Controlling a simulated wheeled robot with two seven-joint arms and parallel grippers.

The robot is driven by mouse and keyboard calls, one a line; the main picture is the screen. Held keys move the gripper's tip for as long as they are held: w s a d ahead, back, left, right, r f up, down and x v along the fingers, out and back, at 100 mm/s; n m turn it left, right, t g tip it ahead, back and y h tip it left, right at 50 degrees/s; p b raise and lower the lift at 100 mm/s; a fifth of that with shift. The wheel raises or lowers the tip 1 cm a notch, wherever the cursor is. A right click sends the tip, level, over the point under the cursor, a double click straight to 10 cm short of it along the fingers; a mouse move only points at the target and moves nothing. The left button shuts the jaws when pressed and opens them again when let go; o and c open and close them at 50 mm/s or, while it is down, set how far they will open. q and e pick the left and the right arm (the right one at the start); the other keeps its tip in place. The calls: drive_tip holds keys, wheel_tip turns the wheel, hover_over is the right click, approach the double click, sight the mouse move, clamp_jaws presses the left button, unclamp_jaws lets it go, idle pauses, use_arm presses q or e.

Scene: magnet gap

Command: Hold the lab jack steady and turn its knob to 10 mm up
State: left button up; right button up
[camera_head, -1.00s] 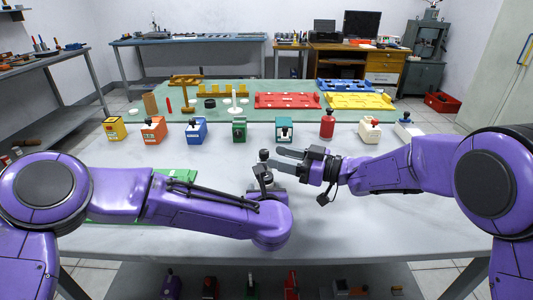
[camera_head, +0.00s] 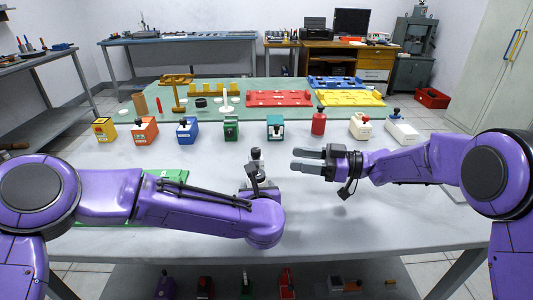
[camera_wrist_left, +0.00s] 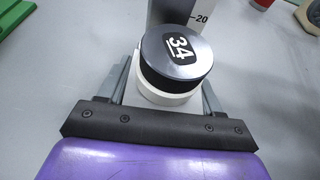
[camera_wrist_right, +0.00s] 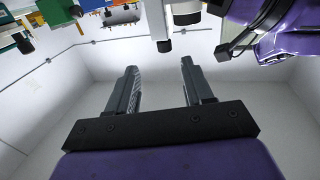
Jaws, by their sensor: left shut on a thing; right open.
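The lab jack (camera_head: 256,170) stands on the grey table just beyond my left forearm, which hides its lower part. In the left wrist view it seems to show as a round black top marked 34 (camera_wrist_left: 176,50) on a white body, beside a grey upright with a "-20" scale mark (camera_wrist_left: 200,18). My left gripper (camera_wrist_left: 166,88) is shut on the white body, one finger on each side; its tips are partly hidden. My right gripper (camera_head: 297,160) is open and empty to the right of the jack, apart from it. Its spread fingers show in the right wrist view (camera_wrist_right: 158,68).
A row of coloured boxes, including a teal one (camera_head: 275,130), and a red cylinder (camera_head: 319,124) stand behind the jack. A green mat (camera_head: 150,97) with red, blue and yellow trays lies beyond. The table front right (camera_head: 380,215) is clear.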

sight(255, 150)
drive_tip(key=shift+g, duration=0.3)
drive_tip(key=a, duration=0.4)
drive_tip(key=w+a, duration=0.1)
drive_tip(key=a, duration=0.3)
drive_tip(key=w+a+r, duration=0.1)
drive_tip(key=a, duration=0.3)
drive_tip(key=shift+r, duration=0.1)
clamp_jaws()
